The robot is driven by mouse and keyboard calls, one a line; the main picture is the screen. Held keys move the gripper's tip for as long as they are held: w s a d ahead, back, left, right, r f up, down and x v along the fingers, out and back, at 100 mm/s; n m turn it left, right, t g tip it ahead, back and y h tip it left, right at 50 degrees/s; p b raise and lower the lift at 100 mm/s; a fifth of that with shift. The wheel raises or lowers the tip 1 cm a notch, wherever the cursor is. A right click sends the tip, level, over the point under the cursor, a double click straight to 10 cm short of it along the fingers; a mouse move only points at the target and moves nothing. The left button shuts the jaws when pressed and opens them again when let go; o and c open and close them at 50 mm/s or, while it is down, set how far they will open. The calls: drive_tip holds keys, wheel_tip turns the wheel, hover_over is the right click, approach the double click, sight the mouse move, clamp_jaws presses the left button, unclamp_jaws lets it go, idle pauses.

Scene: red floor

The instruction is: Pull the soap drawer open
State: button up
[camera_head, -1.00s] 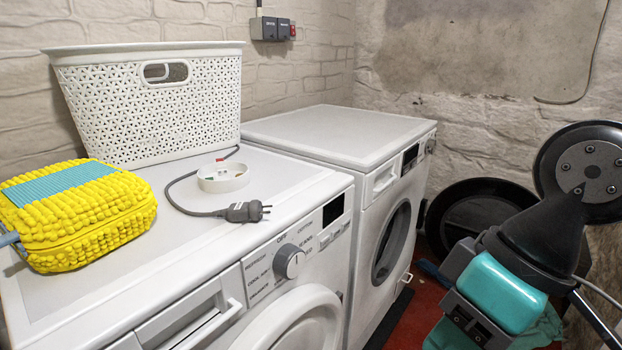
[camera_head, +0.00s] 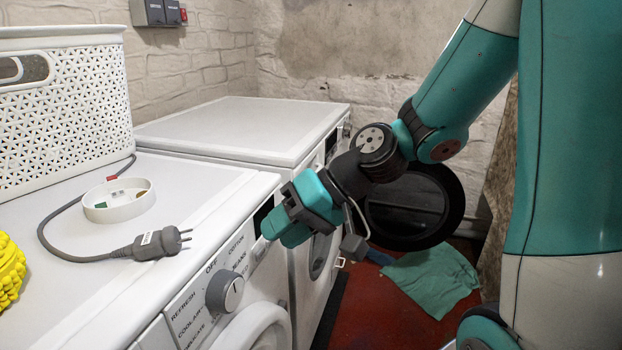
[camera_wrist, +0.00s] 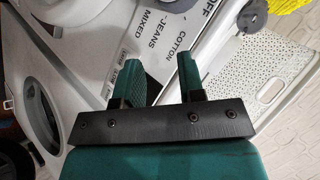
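The near washing machine (camera_head: 205,215) is on the left. Only a corner of its soap drawer (camera_head: 153,336) shows, at the bottom edge of the head view, left of the printed panel (camera_head: 190,312); its handle is out of frame. My gripper (camera_head: 272,232) is in front of the near machine's panel, right of the grey dial (camera_head: 225,291) and well right of that drawer. In the wrist view my gripper's two teal fingers (camera_wrist: 159,76) stand apart with nothing held between them. Beyond them is printed panel lettering (camera_wrist: 165,45). I cannot make out the drawer there.
A white basket (camera_head: 62,120), a grey plug (camera_head: 158,243), a white round dish (camera_head: 118,201) and a yellow item (camera_head: 10,270) are on the near machine. A second machine (camera_head: 235,128) stands behind. A green cloth (camera_head: 432,280) lies on the red floor (camera_head: 375,315).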

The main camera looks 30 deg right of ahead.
drive_tip(key=w+d+f+m+t+h+b, duration=0.1)
drive_tip(key=w+d+m+t+h, duration=0.2)
drive_tip(key=d+m+t, duration=0.65)
drive_tip(key=w+d+f+m+t+h, duration=0.2)
drive_tip(key=w+d+m, duration=0.2)
drive_tip(key=d, duration=1.1)
drive_tip(key=shift+g, duration=0.25)
drive_tip(key=x, duration=1.6)
drive_tip(key=shift+w+r, duration=0.1)
drive_tip(key=shift+r, duration=0.15)
clamp_jaws()
